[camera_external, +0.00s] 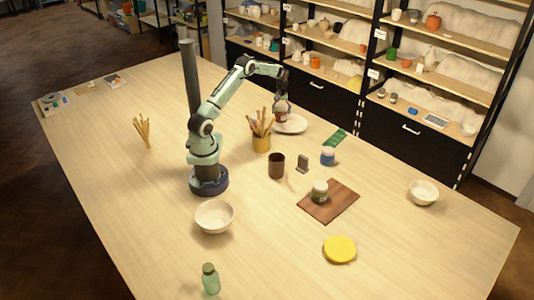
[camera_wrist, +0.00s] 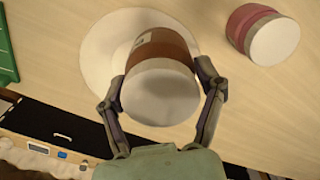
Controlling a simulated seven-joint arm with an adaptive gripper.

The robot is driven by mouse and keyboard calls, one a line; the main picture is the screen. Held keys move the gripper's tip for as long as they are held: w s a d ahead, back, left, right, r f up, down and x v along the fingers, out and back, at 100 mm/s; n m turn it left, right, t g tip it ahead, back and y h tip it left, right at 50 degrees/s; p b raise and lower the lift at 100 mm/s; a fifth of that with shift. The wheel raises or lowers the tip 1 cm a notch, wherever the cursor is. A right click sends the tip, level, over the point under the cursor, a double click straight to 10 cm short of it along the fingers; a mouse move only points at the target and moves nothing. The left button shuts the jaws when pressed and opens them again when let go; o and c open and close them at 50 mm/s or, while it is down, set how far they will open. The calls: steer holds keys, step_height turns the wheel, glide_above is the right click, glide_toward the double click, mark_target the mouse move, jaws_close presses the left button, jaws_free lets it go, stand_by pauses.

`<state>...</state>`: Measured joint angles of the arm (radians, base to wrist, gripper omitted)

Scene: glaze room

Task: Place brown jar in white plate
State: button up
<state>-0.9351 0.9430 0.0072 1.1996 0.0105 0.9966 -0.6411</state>
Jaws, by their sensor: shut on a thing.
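The brown jar (camera_wrist: 165,45) has a white lid and a pale label. My gripper (camera_wrist: 161,88) is shut around it, with one finger on each side. The white plate (camera_wrist: 97,48) lies behind and below the jar in the wrist view, partly hidden by it. In the external view my gripper (camera_external: 281,106) points down and the jar (camera_external: 281,117) is over the left part of the plate (camera_external: 294,125). I cannot tell whether the jar's base touches the plate.
A pink jar with a white lid (camera_wrist: 262,33) stands near the plate. A gold pot of sticks (camera_external: 261,143), a dark brown cup (camera_external: 276,166), a blue jar (camera_external: 327,157) and a green item (camera_external: 336,137) are nearby. Shelves stand behind the table.

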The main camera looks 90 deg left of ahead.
mark_target(281, 116)
steer(key=shift+f, duration=1.1)
steer(key=shift+f, duration=0.6)
steer(key=o, duration=1.2)
steer(key=shift+r, duration=0.1)
step_height(281, 116, up, 13)
steer(key=shift+r, duration=0.1)
